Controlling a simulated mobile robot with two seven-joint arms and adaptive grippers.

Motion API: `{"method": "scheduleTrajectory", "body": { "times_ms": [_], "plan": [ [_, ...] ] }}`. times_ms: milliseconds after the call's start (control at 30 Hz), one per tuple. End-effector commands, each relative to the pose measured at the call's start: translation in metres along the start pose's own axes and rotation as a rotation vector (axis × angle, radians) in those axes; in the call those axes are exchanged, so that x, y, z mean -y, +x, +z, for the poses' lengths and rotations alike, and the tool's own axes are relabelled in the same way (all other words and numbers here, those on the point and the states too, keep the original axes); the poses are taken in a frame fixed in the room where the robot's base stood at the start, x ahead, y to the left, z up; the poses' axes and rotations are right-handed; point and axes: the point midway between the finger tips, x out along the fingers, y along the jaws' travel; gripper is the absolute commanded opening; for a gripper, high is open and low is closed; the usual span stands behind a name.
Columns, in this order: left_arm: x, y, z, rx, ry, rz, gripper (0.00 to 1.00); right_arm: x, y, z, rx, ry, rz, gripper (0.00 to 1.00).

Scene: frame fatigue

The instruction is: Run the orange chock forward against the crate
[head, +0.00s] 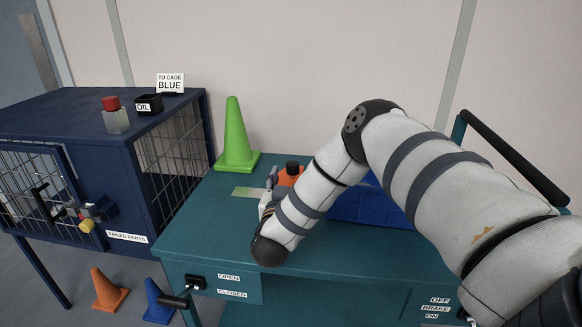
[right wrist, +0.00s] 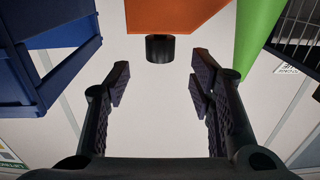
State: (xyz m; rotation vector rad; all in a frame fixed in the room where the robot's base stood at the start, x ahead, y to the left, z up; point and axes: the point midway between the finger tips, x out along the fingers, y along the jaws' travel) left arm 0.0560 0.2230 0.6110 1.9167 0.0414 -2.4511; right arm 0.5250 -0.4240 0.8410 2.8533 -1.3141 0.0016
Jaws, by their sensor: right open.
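The orange chock (head: 290,178) with a black knob stands on the teal cart top, partly hidden by my right forearm and gripper in the head view. The blue crate (head: 365,208) is to its right, mostly behind my right arm. My right gripper (head: 269,191) is at the near left side of the chock. In the right wrist view its two fingers (right wrist: 160,85) are apart with nothing between them. The chock (right wrist: 175,14) and its knob (right wrist: 160,48) show just beyond the fingertips, with the crate (right wrist: 50,55) on the left. My left gripper is out of view.
A green cone (head: 236,140) stands at the cart's back left, near a pale green strip (head: 247,192). A dark blue cage (head: 60,120) is left of the cart (head: 350,258). Small orange and blue cones are on the floor. A black handle (head: 515,160) rises at the right.

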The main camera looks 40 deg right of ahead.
Motion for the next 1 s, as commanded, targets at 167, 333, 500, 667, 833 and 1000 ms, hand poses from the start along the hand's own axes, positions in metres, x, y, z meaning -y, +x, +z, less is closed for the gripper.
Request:
{"method": "scheduleTrajectory", "body": {
  "times_ms": [167, 333, 500, 667, 833, 1000],
  "plan": [
    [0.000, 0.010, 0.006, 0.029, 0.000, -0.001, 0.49, -0.001, 0.043, 0.005, 0.003, -0.005, 0.004, 0.49],
    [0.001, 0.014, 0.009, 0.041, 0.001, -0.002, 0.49, 0.000, 0.066, 0.003, 0.002, -0.003, 0.002, 0.49],
    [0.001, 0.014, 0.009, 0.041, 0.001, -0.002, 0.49, 0.001, 0.071, 0.001, 0.001, -0.001, 0.001, 0.49],
    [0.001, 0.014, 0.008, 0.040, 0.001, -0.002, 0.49, 0.001, 0.071, 0.001, 0.001, 0.000, 0.001, 0.45],
    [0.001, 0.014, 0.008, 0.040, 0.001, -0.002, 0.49, 0.001, 0.070, 0.001, 0.001, 0.000, 0.001, 0.06],
    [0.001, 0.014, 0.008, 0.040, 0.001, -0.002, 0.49, 0.001, 0.070, 0.001, 0.001, -0.001, 0.001, 0.00]
  ]
}}
